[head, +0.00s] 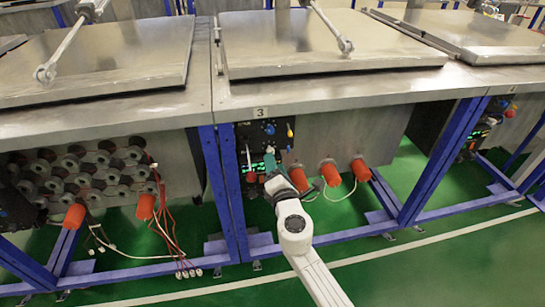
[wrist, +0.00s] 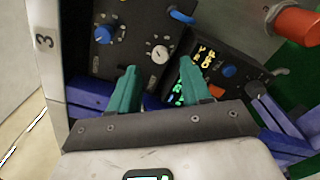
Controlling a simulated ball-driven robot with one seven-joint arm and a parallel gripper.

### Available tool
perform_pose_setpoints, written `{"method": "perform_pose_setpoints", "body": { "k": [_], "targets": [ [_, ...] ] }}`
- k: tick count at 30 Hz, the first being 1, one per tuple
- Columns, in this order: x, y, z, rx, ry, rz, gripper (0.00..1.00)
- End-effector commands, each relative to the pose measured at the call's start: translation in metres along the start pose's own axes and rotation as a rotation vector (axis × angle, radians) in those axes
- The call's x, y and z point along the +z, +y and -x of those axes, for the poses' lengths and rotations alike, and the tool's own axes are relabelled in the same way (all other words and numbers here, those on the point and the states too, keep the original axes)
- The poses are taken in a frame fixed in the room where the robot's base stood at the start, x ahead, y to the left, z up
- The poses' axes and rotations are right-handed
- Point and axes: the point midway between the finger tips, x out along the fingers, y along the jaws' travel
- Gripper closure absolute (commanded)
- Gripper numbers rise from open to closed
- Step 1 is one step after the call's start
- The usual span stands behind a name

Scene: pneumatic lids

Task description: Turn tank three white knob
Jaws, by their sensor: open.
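The tank three control panel (head: 254,138) is dark and sits under the tank edge marked 3 (head: 261,113). In the wrist view, the white knob (wrist: 160,54) is small and round, on the dark panel (wrist: 130,22) with blue knobs. My gripper (wrist: 158,66) is open, with its teal fingers apart and nothing between them. In the picture, the white knob appears between and just beyond the fingertips; I cannot tell the remaining distance. In the head view, my gripper (head: 271,170) is in front of the lower panel and hides part of it.
Blue knobs (wrist: 102,34) and (wrist: 229,71) are near the white one. A second box has a lit display (wrist: 206,57). Red-orange cylinders (head: 330,173) stick out right of my gripper. A blue frame post (head: 235,190) stands left. The green floor in front is open.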

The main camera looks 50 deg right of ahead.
Motion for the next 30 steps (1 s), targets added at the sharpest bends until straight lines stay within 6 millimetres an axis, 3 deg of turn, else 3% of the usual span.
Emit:
{"method": "perform_pose_setpoints", "body": {
  "k": [3, 9, 20, 30],
  "targets": [
    [0.000, 0.000, -0.020, 0.000, -0.001, 0.001, 0.52],
    [0.000, 0.000, -0.039, 0.000, 0.000, -0.001, 0.52],
    [0.000, 0.000, -0.042, 0.000, 0.001, 0.000, 0.52],
    [0.000, 0.000, -0.042, 0.000, 0.001, 0.000, 0.84]
  ]
}}
